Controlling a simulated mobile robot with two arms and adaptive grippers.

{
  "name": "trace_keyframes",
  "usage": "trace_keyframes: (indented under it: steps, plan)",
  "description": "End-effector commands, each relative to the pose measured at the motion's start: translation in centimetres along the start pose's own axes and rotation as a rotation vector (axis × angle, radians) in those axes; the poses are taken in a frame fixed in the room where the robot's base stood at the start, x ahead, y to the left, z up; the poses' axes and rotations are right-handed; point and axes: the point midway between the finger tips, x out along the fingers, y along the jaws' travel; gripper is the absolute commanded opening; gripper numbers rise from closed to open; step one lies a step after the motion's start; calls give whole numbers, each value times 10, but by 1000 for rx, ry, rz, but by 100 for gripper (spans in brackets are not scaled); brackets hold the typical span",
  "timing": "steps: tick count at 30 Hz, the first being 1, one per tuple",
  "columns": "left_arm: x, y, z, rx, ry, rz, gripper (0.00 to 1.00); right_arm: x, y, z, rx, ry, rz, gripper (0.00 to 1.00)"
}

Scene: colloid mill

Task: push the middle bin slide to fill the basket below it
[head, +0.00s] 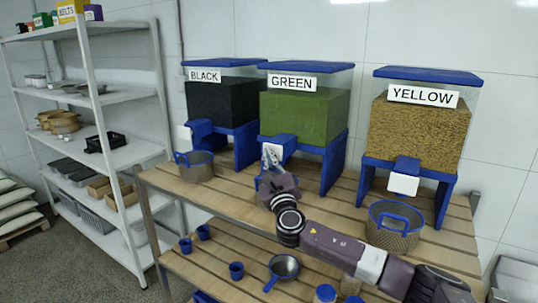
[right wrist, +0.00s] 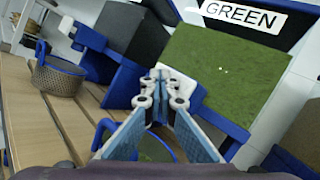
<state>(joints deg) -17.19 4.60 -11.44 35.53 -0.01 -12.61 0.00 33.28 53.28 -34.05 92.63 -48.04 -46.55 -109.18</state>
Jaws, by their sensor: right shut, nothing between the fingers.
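The middle bin (head: 305,115) is labelled GREEN and holds green grains under a blue lid. It also shows in the right wrist view (right wrist: 225,70). Its blue spout (head: 284,141) has a white slide plate (right wrist: 189,93), which is partly covered by my fingers. My right gripper (head: 270,155) is shut and empty, with its fingertips at the slide; I cannot tell if they touch. The basket below (right wrist: 103,132) has a blue rim and is mostly hidden behind my gripper. Green shows between my fingers in the right wrist view, apparently inside this basket. My left gripper is out of view.
The BLACK bin (head: 222,100) stands left with a basket (head: 196,168); the YELLOW bin (head: 418,125) stands right with a basket (head: 393,238). Blue cups (head: 236,270), a pan (head: 284,266) and jars (head: 325,293) stand on the lower shelf. A white rack (head: 120,100) is at left.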

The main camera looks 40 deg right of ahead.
Motion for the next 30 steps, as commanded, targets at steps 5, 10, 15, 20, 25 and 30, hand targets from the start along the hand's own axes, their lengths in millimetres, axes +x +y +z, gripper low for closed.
trace_keyframes:
  steps: [5, 10, 15, 20, 25, 30]
  plan:
    - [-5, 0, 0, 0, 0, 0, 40, -4, 2, 4, -1, 1, -2, 0]
    - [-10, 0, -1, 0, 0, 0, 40, -12, 8, 9, -1, 2, -1, 0]
    - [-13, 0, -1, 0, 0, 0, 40, -18, 13, 13, -1, 1, -1, 0]
    - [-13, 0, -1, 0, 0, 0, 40, -20, 14, 13, -1, 1, -1, 0]
    - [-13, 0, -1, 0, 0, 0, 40, -20, 14, 14, 0, 0, 0, 0]
    - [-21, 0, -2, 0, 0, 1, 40, -28, 21, 21, 1, 0, 3, 0]
